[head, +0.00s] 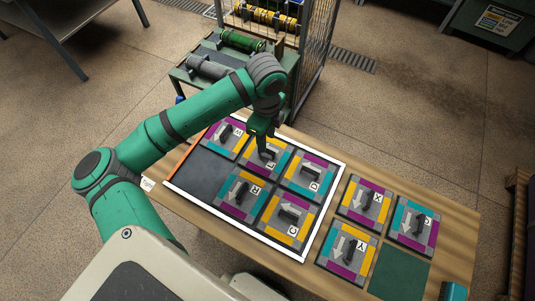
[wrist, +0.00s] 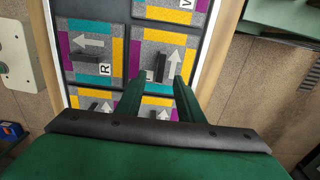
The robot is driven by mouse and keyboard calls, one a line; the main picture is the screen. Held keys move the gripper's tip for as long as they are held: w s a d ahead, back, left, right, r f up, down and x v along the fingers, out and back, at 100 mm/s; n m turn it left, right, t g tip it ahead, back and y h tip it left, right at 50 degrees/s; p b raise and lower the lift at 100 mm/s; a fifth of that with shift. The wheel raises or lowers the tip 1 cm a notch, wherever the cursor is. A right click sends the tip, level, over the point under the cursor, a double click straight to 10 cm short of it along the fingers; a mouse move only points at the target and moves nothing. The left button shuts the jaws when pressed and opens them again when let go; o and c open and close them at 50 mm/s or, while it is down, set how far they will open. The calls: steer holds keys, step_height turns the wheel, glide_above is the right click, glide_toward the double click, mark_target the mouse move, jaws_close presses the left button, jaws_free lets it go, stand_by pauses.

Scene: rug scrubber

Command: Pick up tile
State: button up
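A white-framed board (head: 203,176) on the table holds square tiles with coloured edges, grey faces, arrows, letters and black handles. My gripper (head: 265,150) is over the back-middle tile (head: 268,166) and hides part of it. In the wrist view my gripper (wrist: 160,82) is open, its two green fingers apart. A black handle (wrist: 160,67) shows in line with the gap between the fingertips; I cannot tell how far they reach down beside it. Tile R (head: 241,194) lies in front of that tile, also seen in the wrist view (wrist: 90,45). Tile C (head: 291,216) is at the front.
The board has one bare dark slot (head: 202,172) at left. Right of the board, tiles X (head: 365,203), Y (head: 348,251) and another (head: 411,225) lie beside a bare green square (head: 398,275). A cart with rolls (head: 238,42) and a wire cage stand behind the table.

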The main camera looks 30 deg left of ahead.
steer(key=shift+w+f, duration=0.15)
steer(key=shift+f, duration=0.4)
glide_above(270, 164)
steer(key=w+a, duration=0.2)
steer(key=a, duration=0.1)
steer(key=shift+w+d+f, duration=0.15)
steer(key=shift+f, duration=2.35)
jaws_close()
